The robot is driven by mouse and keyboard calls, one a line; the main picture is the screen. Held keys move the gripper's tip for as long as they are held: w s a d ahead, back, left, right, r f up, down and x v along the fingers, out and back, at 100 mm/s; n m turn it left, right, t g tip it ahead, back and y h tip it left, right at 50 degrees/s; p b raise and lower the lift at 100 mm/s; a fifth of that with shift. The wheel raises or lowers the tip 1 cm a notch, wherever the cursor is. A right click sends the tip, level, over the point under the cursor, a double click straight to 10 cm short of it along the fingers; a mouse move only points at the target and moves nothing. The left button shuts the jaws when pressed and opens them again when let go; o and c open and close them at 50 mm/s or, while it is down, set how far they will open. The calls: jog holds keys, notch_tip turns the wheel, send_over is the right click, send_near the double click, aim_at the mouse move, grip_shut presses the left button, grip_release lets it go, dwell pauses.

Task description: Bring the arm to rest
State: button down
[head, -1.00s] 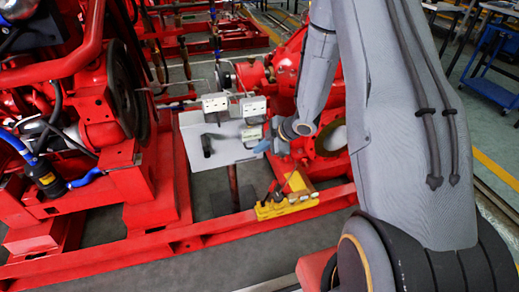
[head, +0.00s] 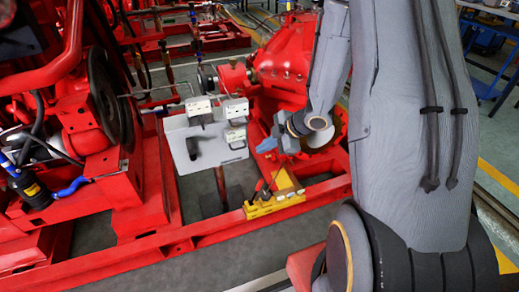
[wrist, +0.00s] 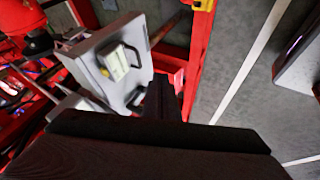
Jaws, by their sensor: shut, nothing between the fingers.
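My gripper (head: 266,145) shows in the head view just right of the light grey control panel (head: 207,150), with its bluish tip pointing left towards the panel. It is shut and empty. My arm comes down from the upper right and bends back to the wrist. In the wrist view the dark fingers (wrist: 162,98) are together in the middle, and the grey panel (wrist: 95,62) with a black handle lies to their upper left. A gap shows between gripper and panel in the head view.
Red engine parts (head: 95,120) stand at the left, and a red pump housing (head: 285,70) is behind my gripper. A yellow block (head: 272,205) sits on the red base frame (head: 180,238) below. Grey floor lies in front of the frame.

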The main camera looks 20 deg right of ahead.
jog(key=shift+d+r, duration=0.1)
dwell(0.4)
jog(key=s+d+r+m+g+h+p, duration=0.1)
jog(key=s+r+m+h+p, duration=0.3)
jog(key=r, duration=0.3)
jog(key=s+d+r+m+g+h+p, duration=0.1)
jog(key=s+d+r+m+h, duration=0.15)
jog(key=r+m, duration=0.4)
jog(key=s+a+r+m+g+p, duration=0.1)
jog(key=s+a+r+m+g, duration=0.1)
jog(key=s, duration=0.6)
jog(key=s+a+r+m+g+y+p, duration=0.1)
jog(key=s+a+r+m+g+p, duration=0.1)
jog(key=s+a+r+m, duration=0.2)
jog(key=s+a+r, duration=0.3)
jog(key=s, duration=0.1)
jog(key=shift+a+p, duration=0.15)
jog(key=shift+p, duration=0.15)
